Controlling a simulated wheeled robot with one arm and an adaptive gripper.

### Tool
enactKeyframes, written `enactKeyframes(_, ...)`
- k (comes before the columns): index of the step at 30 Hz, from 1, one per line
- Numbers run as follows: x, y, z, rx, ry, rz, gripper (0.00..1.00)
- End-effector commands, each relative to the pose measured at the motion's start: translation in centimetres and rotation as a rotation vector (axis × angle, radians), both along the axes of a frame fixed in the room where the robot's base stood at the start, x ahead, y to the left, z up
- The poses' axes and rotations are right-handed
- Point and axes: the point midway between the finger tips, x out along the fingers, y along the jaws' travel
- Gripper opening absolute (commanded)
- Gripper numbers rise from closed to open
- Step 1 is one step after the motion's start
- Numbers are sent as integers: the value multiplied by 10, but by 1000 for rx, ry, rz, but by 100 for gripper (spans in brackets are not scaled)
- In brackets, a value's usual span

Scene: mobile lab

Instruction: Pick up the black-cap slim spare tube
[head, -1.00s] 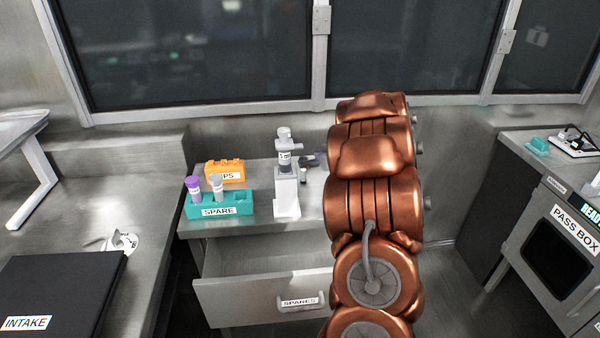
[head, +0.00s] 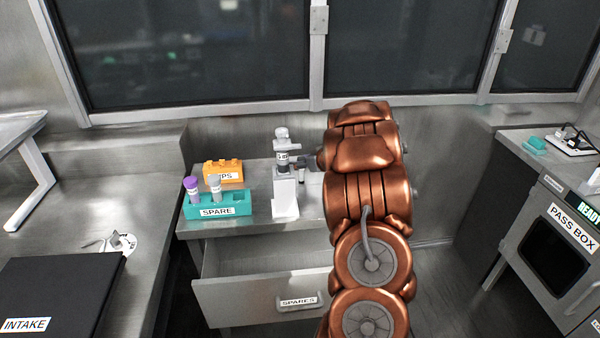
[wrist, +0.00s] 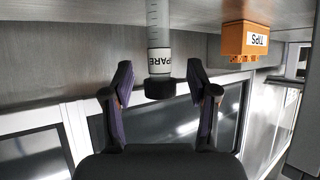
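In the wrist view, which is upside down, a slim clear tube (wrist: 159,30) with graduation marks, a SPARE label and a black cap (wrist: 160,88) stands between the fingers of my gripper (wrist: 159,68). The fingers are spread, with a visible gap on each side of the cap. The tube's lower end runs out of the frame. In the head view my arm hides most of my gripper, and I cannot clearly pick out the black-cap tube there.
A teal SPARE rack (head: 239,208) holds a purple-cap tube (head: 192,190) and a grey-cap tube (head: 215,188). Behind it is an orange TIPS box (head: 223,170), also in the wrist view (wrist: 245,42). A pale upright stand (head: 285,197) is close by. The SPARES drawer (head: 265,301) below hangs open.

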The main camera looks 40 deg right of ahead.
Motion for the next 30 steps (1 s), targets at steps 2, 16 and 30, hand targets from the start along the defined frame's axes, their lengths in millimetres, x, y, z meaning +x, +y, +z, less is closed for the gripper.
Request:
enactKeyframes(2, 0, 0, 0, 0, 0, 0, 49)
enactKeyframes(16, 0, 0, 0, 0, 0, 1, 5)
enactKeyframes(30, 0, -1, 40, -6, -3, 1, 5)
